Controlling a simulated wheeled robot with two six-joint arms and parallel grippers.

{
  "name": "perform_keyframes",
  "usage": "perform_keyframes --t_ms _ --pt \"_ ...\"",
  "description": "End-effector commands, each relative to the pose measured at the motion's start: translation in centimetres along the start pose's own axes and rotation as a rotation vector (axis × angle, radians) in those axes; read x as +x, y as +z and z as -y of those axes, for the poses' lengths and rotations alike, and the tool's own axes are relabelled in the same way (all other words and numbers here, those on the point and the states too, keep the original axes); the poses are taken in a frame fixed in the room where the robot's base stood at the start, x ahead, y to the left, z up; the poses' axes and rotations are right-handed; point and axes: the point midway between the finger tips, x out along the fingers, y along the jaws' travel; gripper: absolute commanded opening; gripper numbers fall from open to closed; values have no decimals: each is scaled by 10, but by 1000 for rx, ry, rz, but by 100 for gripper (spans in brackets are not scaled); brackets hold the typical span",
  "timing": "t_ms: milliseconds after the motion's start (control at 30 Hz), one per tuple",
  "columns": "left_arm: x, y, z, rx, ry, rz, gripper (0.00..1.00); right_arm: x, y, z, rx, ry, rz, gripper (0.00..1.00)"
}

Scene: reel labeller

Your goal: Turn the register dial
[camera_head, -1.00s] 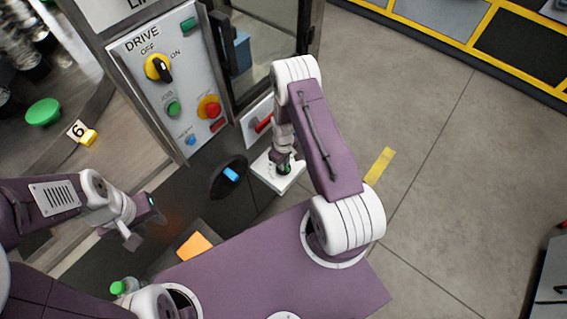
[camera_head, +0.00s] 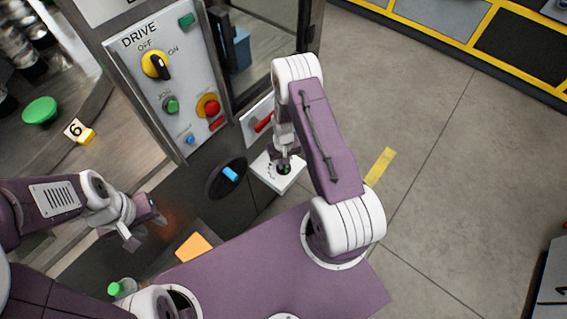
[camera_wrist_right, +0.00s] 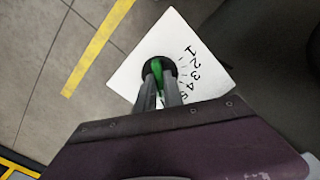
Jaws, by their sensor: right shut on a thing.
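The register dial (camera_wrist_right: 165,72) is a round black dial with a green grip on a white plate (camera_wrist_right: 200,35) marked with the numerals 1 to 5. In the head view the white plate (camera_head: 265,171) sits low on the machine's side, with my right arm over it. My right gripper (camera_wrist_right: 160,92) is shut on the green grip of the dial, pointing straight at it. In the head view my right gripper (camera_head: 284,163) partly hides the dial. My left gripper (camera_head: 145,222) is open and empty, away from the dial at the left.
The drive panel (camera_head: 185,60) with a yellow-and-black switch and several buttons stands above. A red lever (camera_head: 264,122) and a black disc with a blue handle (camera_head: 230,174) are close beside the dial.

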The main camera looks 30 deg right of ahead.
Motion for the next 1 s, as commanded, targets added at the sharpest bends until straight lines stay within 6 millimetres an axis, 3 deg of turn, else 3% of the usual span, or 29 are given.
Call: perform_keyframes --t_ms 300,800,833,867,900,1000 --pt "1 0 0 0 0 0 36 -1 0 0 103 0 2 0" --pt "1 0 0 0 0 0 36 -1 0 0 118 0 2 0" --pt "1 0 0 0 0 0 36 -1 0 0 118 0 2 20" --pt "1 0 0 0 0 0 36 -1 0 0 118 0 2 28" --pt "1 0 0 0 0 0 36 -1 0 0 118 0 2 34" --pt "1 0 0 0 0 0 36 -1 0 0 118 0 1 34"
